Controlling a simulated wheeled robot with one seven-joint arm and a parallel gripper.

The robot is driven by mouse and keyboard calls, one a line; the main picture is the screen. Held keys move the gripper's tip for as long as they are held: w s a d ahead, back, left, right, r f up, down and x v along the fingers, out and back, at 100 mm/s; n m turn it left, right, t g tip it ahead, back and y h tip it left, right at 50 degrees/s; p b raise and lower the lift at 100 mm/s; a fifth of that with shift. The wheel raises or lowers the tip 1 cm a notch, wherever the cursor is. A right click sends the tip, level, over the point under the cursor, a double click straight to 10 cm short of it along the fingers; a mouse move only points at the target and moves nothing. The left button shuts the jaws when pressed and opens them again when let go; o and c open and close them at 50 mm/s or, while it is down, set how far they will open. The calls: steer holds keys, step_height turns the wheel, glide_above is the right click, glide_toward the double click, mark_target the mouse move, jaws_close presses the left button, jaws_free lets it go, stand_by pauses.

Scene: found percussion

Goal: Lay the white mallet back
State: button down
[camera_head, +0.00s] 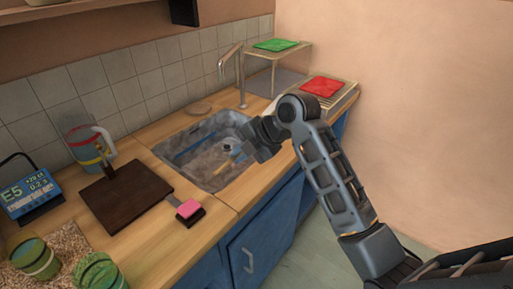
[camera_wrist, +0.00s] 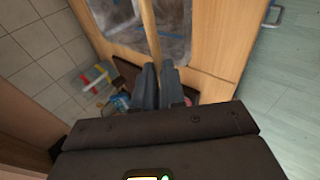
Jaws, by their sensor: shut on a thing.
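My gripper (camera_head: 250,148) is over the right part of the sink in the head view. In the wrist view my gripper (camera_wrist: 158,78) is shut on a thin wooden stick (camera_wrist: 149,35), which looks like the mallet's shaft. The stick runs up and out of the top of that view, above the sink. I cannot make out a white mallet head in either view.
A faucet (camera_head: 241,75) stands behind the sink (camera_head: 172,158). Green (camera_head: 275,44) and red (camera_head: 323,86) pads lie on raised stands at the back right. A brown board (camera_head: 125,195), banded jug (camera_head: 88,145), pink block (camera_head: 188,208), blue display (camera_head: 32,190) and green cups (camera_head: 35,258) are left.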

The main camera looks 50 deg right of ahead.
mark_target(251, 179)
steer(key=shift+m+h, duration=0.4)
steer(key=shift+h, duration=0.2)
steer(key=s+d, duration=0.1)
steer(key=d+f, duration=0.1)
steer(key=s+d, duration=0.1)
steer(key=d, duration=0.1)
steer(key=shift+s+f, duration=0.3)
steer(key=shift+f, duration=0.1)
step_height(251, 179, down, 6)
steer(key=b, duration=0.5)
steer(key=shift+f+b, duration=0.15)
steer(key=shift+b, duration=0.15)
steer(key=shift+a+f+b, duration=0.1)
steer(key=shift+f+b, duration=0.25)
steer(key=shift+f, duration=0.05)
